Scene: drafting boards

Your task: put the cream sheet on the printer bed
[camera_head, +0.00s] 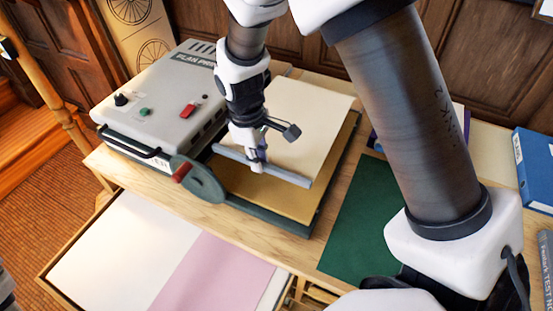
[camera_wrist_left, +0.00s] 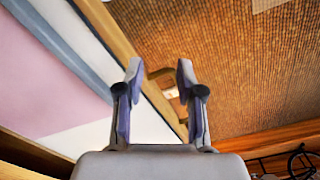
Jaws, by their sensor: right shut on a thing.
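The cream sheet (camera_head: 311,112) is at the printer in the head view, over the back part of the tan printer bed (camera_head: 260,202). A grey bar (camera_head: 290,177) runs along its front edge. My right gripper (camera_head: 257,163) is shut on this bar near its middle. The bed's front strip shows bare, inside a dark green frame. I cannot tell whether the sheet's far part touches the bed. My right gripper and wrist hide part of the sheet's left side. My left gripper (camera_wrist_left: 158,75) is open and empty in the left wrist view, away from the sheet.
The grey plan printer (camera_head: 165,95) stands left of the bed, with a dark lever disc (camera_head: 200,182) at its front. An open drawer (camera_head: 125,250) holds white and pink sheets below. A green mat (camera_head: 360,220) lies right of the bed. A blue binder (camera_head: 535,165) stands far right.

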